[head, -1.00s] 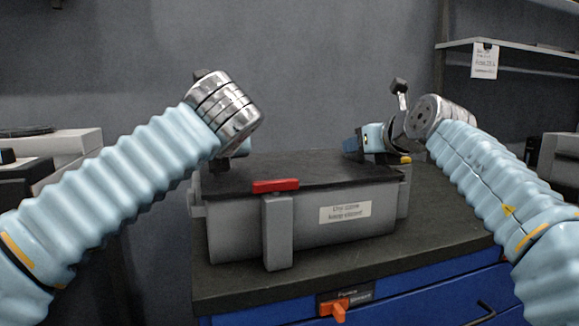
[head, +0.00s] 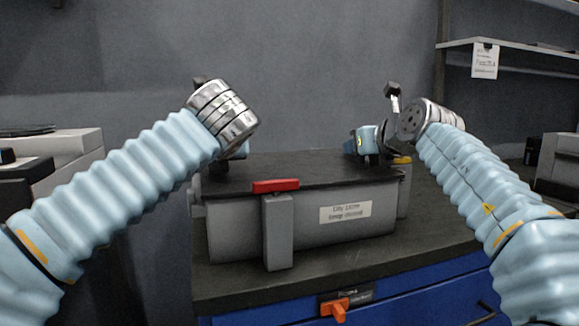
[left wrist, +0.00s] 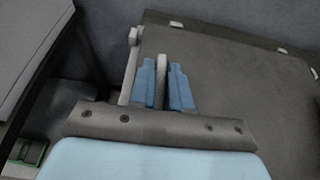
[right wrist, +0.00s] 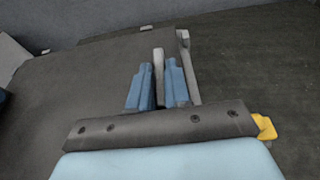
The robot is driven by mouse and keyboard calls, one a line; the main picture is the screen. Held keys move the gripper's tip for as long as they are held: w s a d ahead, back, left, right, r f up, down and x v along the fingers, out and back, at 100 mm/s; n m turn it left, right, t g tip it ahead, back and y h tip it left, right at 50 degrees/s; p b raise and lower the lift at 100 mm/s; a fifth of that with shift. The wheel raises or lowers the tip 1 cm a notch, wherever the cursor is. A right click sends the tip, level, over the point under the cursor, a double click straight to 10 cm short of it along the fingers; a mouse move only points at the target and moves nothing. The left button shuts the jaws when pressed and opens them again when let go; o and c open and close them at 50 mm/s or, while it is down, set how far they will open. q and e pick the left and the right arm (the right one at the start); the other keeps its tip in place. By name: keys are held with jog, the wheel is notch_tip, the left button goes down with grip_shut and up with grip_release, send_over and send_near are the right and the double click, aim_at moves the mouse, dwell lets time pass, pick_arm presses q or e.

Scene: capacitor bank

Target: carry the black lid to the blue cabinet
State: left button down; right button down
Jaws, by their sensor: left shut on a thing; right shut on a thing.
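The black lid (head: 325,168) lies flat on top of the grey box (head: 232,230), which stands on the dark top of the blue cabinet (head: 415,297). I cannot see a gap between lid and box. My left gripper (left wrist: 163,84) is shut on a pale upright grip at the lid's left end; in the head view my wrist mostly hides it. My right gripper (right wrist: 155,86) is shut on a similar grip at the lid's right end; in the head view its blue fingers (head: 366,141) show at the far right corner.
A grey upright clasp with a red top (head: 276,186) stands at the box front, beside a paper label (head: 345,212). An orange latch (head: 334,308) is on the cabinet front. Grey equipment (head: 62,150) stands at left; a shelf (head: 510,58) hangs at right.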

pick_arm(q)
jog(key=shift+r, duration=0.1)
pick_arm(e)
jog(key=shift+r, duration=0.15)
